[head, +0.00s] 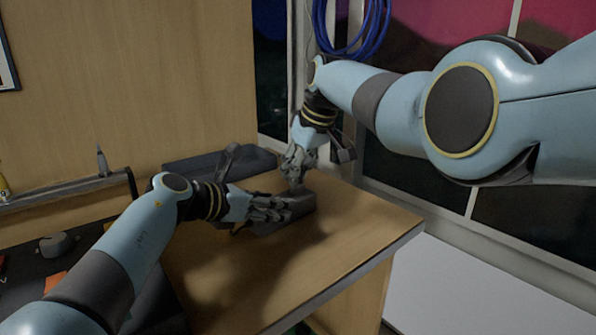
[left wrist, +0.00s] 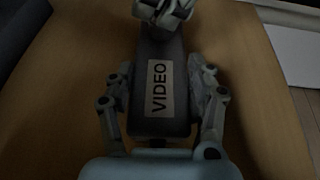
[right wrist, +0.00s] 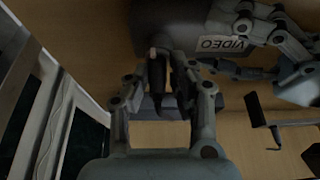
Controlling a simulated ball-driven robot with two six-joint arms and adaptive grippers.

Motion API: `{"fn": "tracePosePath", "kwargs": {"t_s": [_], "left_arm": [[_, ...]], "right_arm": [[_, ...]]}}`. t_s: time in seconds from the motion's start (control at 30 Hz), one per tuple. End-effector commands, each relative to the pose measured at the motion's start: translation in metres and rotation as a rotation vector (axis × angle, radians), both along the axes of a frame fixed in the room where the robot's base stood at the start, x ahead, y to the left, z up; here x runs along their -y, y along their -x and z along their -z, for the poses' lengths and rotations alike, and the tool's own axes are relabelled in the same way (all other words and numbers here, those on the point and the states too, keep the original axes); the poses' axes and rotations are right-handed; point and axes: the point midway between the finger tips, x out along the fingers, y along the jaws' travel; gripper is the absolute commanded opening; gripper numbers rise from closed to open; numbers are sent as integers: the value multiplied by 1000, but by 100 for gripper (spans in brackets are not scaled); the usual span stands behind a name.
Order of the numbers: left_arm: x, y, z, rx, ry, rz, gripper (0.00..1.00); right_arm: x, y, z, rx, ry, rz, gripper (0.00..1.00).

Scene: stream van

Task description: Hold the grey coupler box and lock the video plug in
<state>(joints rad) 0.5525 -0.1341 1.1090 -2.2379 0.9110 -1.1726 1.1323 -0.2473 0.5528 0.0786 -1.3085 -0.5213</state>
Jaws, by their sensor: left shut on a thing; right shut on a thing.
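The grey coupler box (head: 303,204) lies on the wooden table, with a VIDEO label on top, seen in the left wrist view (left wrist: 157,45). My left gripper (head: 278,210) is shut on the box, one finger along each side. My right gripper (head: 295,172) is above the box's far end, pointing down. In the right wrist view it is shut on the dark video plug (right wrist: 158,75), whose lighter tip faces the box (right wrist: 165,25). The plug meets the box's end or is very close to it. I cannot tell how deep it sits or whether it is locked.
A dark case (head: 195,164) stands at the back left of the wooden table (head: 330,255). A blue cable coil (head: 375,35) hangs near the windows. A dark bracket (right wrist: 280,122) shows at the right in the right wrist view. The table's front right is clear.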

Motion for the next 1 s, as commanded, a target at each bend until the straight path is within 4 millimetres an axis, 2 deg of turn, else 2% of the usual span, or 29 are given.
{"fn": "tracePosePath", "kwargs": {"t_s": [0.03,0.07,0.2,0.43,0.6,0.7,1.0], "left_arm": [[0,0,0,1,-1,0,13],[0,0,0,1,-1,0,13],[0,0,0,1,-1,0,13],[0,0,0,1,-1,0,13],[0,0,0,0,0,1,13],[0,0,0,0,0,1,13],[0,0,0,0,0,2,13]], "right_arm": [[1,-1,0,1,1,1,0],[1,0,0,1,1,1,17],[1,-1,0,2,2,1,0],[2,-1,0,1,3,-20,0],[3,-1,-1,0,3,-196,0],[2,-1,-1,1,3,-240,0],[1,1,0,5,1,-279,0]]}}
